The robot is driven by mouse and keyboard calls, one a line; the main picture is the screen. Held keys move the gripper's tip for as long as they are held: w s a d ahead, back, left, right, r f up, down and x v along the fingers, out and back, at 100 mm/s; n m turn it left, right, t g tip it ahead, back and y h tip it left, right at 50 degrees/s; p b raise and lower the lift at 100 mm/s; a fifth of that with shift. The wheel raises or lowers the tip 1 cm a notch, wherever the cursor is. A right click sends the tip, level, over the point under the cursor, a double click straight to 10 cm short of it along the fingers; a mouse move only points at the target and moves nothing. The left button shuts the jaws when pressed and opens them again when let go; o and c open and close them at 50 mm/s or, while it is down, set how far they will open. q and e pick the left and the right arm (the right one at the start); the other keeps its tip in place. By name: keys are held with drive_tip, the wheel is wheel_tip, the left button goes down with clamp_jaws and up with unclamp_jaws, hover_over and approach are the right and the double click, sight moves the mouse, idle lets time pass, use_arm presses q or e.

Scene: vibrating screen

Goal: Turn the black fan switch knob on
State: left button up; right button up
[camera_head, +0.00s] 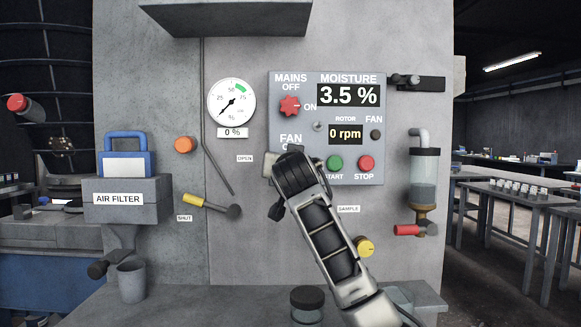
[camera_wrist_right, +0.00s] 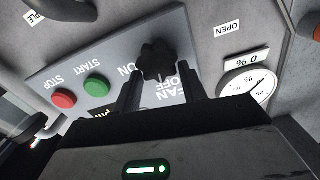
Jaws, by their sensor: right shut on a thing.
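The black fan switch knob (camera_wrist_right: 157,58) is a lobed knob on the grey control panel (camera_head: 330,175). In the head view my right arm comes up from the bottom and hides the knob and part of the FAN lettering. I cannot tell exactly where the knob points. The rotor display (camera_head: 345,134) reads 0 rpm. My left gripper is not in view.
A red mains knob (camera_head: 289,106) sits above. The green START button (camera_head: 335,163) and red STOP button (camera_head: 366,163) are close to the right of my gripper. A yellow-handled lever (camera_head: 205,203) is at lower left and a yellow knob (camera_head: 364,246) at lower right.

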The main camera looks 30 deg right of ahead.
use_arm(q)
drive_tip(key=p, duration=0.3)
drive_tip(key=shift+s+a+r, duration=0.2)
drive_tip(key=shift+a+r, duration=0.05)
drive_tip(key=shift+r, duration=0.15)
use_arm(e)
drive_tip(key=m, duration=0.5)
drive_tip(key=f+m, duration=0.1)
drive_tip(key=m, duration=0.4)
drive_tip(key=d+m, duration=0.1)
drive_tip(key=m, duration=0.5)
drive_tip(key=shift+s+f, duration=0.2)
drive_tip(key=shift+s, duration=0.1)
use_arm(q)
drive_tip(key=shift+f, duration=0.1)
use_arm(e)
drive_tip(key=shift+m, duration=0.3)
drive_tip(key=o, duration=1)
drive_tip(key=shift+c, duration=0.2)
use_arm(q)
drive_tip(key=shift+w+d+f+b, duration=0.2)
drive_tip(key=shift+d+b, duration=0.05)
drive_tip(key=shift+b, duration=1.1)
use_arm(e)
drive_tip(key=v, duration=1.2)
